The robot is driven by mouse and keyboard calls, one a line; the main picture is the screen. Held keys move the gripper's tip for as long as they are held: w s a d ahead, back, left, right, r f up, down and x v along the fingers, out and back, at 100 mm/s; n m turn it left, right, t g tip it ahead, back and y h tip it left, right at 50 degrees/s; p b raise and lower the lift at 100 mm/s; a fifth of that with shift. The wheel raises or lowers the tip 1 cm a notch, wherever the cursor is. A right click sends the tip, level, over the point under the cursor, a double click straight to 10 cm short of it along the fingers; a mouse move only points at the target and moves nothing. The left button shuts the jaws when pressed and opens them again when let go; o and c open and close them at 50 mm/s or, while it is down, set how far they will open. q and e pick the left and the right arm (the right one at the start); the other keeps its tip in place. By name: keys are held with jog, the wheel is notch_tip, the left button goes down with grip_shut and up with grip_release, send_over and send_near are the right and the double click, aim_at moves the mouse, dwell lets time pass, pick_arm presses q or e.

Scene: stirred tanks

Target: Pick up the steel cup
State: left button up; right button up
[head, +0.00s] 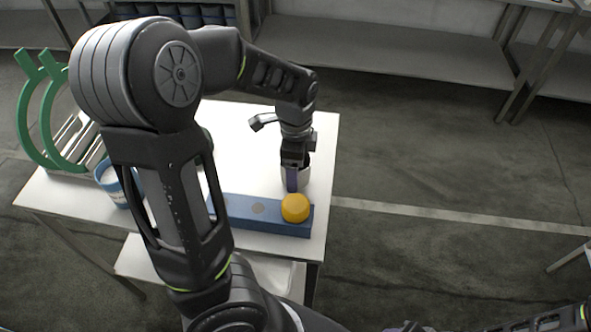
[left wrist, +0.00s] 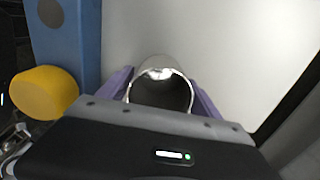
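The steel cup (head: 305,180) stands upright on the white table, just behind the blue block, partly hidden by my left gripper (head: 294,178). In the left wrist view, the cup's round rim and dark inside (left wrist: 161,92) lie between the two purple fingers of my left gripper (left wrist: 161,90). The fingers are close against both sides of the cup; whether they press on it cannot be told. Part of my right arm shows at the bottom right edge of the head view, with what looks like the tip of its gripper (head: 408,327) cut off by the frame.
The blue block (head: 258,226) holds a yellow round piece (head: 295,208) close to the cup. A blue-and-white cup (head: 110,180) and a green ring-shaped rack (head: 37,125) are on the left of the table (head: 325,135). Bare tabletop lies right of the cup.

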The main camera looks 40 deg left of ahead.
pick_arm(q)
jog(key=c, duration=1.2)
notch_tip(320, 180, up, 10)
dwell(0.6)
